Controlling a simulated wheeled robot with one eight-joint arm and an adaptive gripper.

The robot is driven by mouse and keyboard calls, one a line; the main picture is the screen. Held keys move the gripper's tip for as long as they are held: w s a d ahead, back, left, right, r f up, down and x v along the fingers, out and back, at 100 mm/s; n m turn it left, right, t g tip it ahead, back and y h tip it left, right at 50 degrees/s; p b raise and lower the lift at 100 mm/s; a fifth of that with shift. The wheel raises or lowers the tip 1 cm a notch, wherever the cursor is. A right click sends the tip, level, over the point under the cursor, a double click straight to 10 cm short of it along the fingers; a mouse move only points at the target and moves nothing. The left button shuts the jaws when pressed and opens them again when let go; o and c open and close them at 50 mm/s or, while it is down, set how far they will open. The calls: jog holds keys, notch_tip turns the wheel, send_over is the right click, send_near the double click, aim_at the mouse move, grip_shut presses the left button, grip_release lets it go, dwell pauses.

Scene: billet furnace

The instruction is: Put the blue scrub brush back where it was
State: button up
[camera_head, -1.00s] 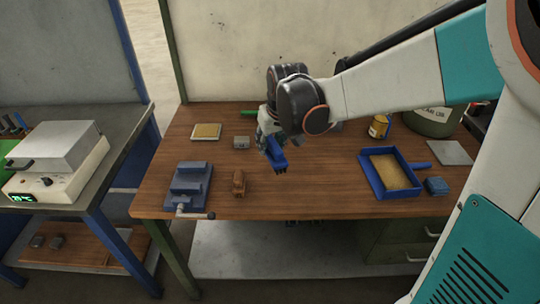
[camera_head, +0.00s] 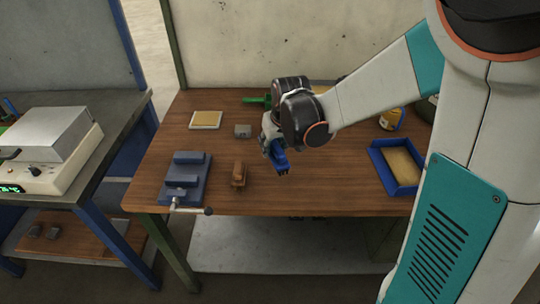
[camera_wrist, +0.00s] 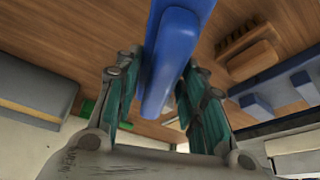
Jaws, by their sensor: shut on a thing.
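The blue scrub brush (camera_head: 279,158) is held above the wooden table, right of the middle of its bare left half. My gripper (camera_head: 270,138) is shut on it, and the brush hangs below with its dark bristle end low. In the wrist view the blue brush (camera_wrist: 172,50) runs between the two teal finger pads of my gripper (camera_wrist: 160,95). The brush appears clear of the tabletop, though the exact gap is hard to tell. My arm hides part of the table behind it.
A brown wooden brush (camera_head: 239,174) lies left of the gripper, beside a blue vise (camera_head: 186,178). A small grey block (camera_head: 243,130) and a tan-topped pad (camera_head: 205,119) lie behind. A blue tray (camera_head: 408,190) stands right. Bare wood lies between the brown brush and tray (camera_head: 335,180).

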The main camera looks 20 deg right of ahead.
aim_at(274, 157)
jog(key=shift+f+b, duration=0.85)
jog(key=shift+f, duration=1.9)
jog(key=shift+f, duration=0.2)
jog(key=o, duration=0.9)
jog(key=shift+r, duration=0.2)
